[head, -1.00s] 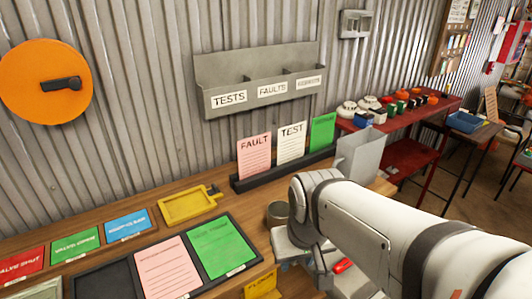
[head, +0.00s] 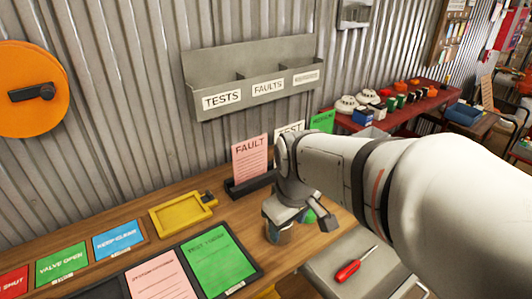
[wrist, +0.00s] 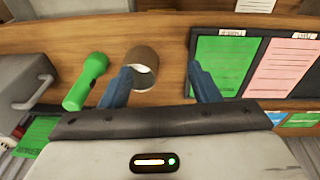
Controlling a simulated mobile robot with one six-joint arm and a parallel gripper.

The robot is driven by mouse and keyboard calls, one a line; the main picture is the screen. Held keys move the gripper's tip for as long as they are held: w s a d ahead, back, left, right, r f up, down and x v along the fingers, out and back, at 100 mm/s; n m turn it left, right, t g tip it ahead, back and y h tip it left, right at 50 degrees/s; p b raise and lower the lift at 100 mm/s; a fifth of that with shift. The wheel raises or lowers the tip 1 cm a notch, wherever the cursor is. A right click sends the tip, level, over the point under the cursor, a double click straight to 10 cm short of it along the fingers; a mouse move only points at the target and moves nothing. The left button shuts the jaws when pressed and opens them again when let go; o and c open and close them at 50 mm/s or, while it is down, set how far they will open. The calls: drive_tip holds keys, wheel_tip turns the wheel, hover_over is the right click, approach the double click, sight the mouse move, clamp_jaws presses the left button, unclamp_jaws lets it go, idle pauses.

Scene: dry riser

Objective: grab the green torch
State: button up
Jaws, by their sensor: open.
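The green torch (wrist: 88,82) lies on the wooden bench in the wrist view, left of my gripper and outside its fingers. Its wide head points away toward the top. My gripper (wrist: 158,80) is open and empty, with two blue fingers spread over the bench. The left finger is close to the torch but appears apart from it. In the head view my gripper (head: 292,222) is over the bench, and my arm hides most of the torch there; only a small green patch shows beside the gripper.
A round brown cup (wrist: 143,60) stands between the fingers in the wrist view. A black tray with a green card (head: 218,258) and a pink card lies left of the gripper. A yellow holder (head: 182,212) lies behind. A red screwdriver (head: 350,268) lies on a grey surface at front right.

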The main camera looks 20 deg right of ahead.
drive_tip(key=w+d+n+p, duration=0.2)
drive_tip(key=w+d+n, duration=0.2)
drive_tip(key=w+n, duration=0.1)
drive_tip(key=w+d+r+n+g+p, duration=0.1)
drive_tip(key=w+d+n+p, duration=0.2)
drive_tip(key=n, duration=0.4)
drive_tip(key=w+d+n+g+p, duration=0.1)
drive_tip(key=w+d+n+p, duration=0.1)
drive_tip(key=w+d+n, duration=0.3)
drive_tip(key=shift+w+d+r+n, duration=0.15)
drive_tip(key=shift+w+n, duration=0.15)
drive_tip(key=shift+w, duration=0.1)
drive_tip(key=shift+w+d+r+n, duration=0.15)
drive_tip(key=shift+w+n, duration=0.15)
drive_tip(key=shift+w, duration=0.1)
drive_tip(key=shift+d+f, duration=0.1)
drive_tip(key=shift+f, duration=0.1)
drive_tip(key=shift+n, duration=0.3)
drive_tip(key=f, duration=0.2)
drive_tip(key=f+p, duration=0.1)
drive_tip(key=f, duration=0.2)
drive_tip(key=f+p, duration=0.1)
drive_tip(key=f, duration=0.1)
drive_tip(key=shift+w+f, duration=0.25)
drive_tip(key=shift+f, duration=0.05)
drive_tip(key=shift+c, duration=0.4)
clamp_jaws()
